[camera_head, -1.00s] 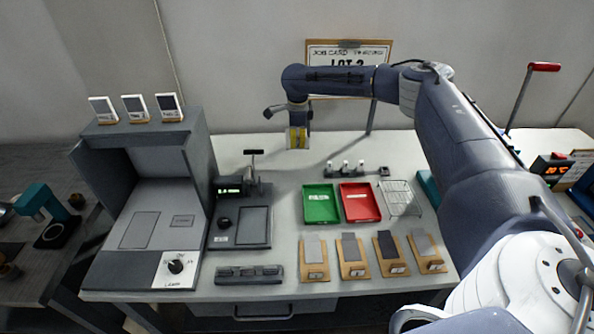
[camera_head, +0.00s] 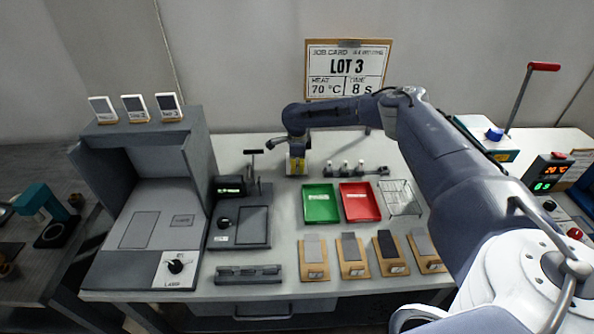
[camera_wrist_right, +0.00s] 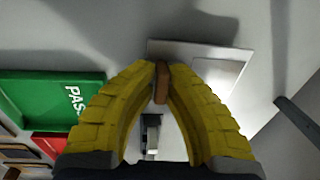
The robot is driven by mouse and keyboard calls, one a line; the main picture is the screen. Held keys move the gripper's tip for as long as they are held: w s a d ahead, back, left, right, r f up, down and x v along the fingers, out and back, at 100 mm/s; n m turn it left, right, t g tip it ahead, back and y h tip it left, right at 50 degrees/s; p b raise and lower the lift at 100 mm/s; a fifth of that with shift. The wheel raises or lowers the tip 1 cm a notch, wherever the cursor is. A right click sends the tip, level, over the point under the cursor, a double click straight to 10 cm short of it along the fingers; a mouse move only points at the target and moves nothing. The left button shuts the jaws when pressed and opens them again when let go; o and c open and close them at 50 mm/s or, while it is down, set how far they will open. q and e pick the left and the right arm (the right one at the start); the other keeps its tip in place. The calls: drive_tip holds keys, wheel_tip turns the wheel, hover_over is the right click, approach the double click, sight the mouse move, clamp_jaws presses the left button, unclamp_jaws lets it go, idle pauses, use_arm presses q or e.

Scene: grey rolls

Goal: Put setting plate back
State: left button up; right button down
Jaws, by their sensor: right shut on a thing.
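My right gripper (camera_head: 297,166) is at the back of the bench, left of the rack of white-topped posts and behind the green tray. In the right wrist view its yellow fingers (camera_wrist_right: 162,68) are shut on a small brown piece (camera_wrist_right: 162,86). A pale flat plate (camera_wrist_right: 222,74) shows just beyond the fingertips, partly hidden by them. I cannot tell whether the brown piece is joined to it, or whether the plate touches the bench. My left gripper is out of view.
A green tray (camera_head: 320,204) and a red tray (camera_head: 360,202) stand nearby. A gauge stand (camera_head: 253,166) is left of the gripper and a post rack (camera_head: 348,170) right. Several wooden holders (camera_head: 314,272) line the front. A job card (camera_head: 346,70) stands behind.

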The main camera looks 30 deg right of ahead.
drive_tip(key=shift+f, duration=0.7)
drive_tip(key=shift+f, duration=0.1)
drive_tip(key=c, duration=1.6)
unclamp_jaws()
drive_tip(key=shift+o, duration=0.2)
wheel_tip(320, 180, up, 12)
drive_tip(key=s, duration=0.1)
drive_tip(key=shift+a, duration=0.25)
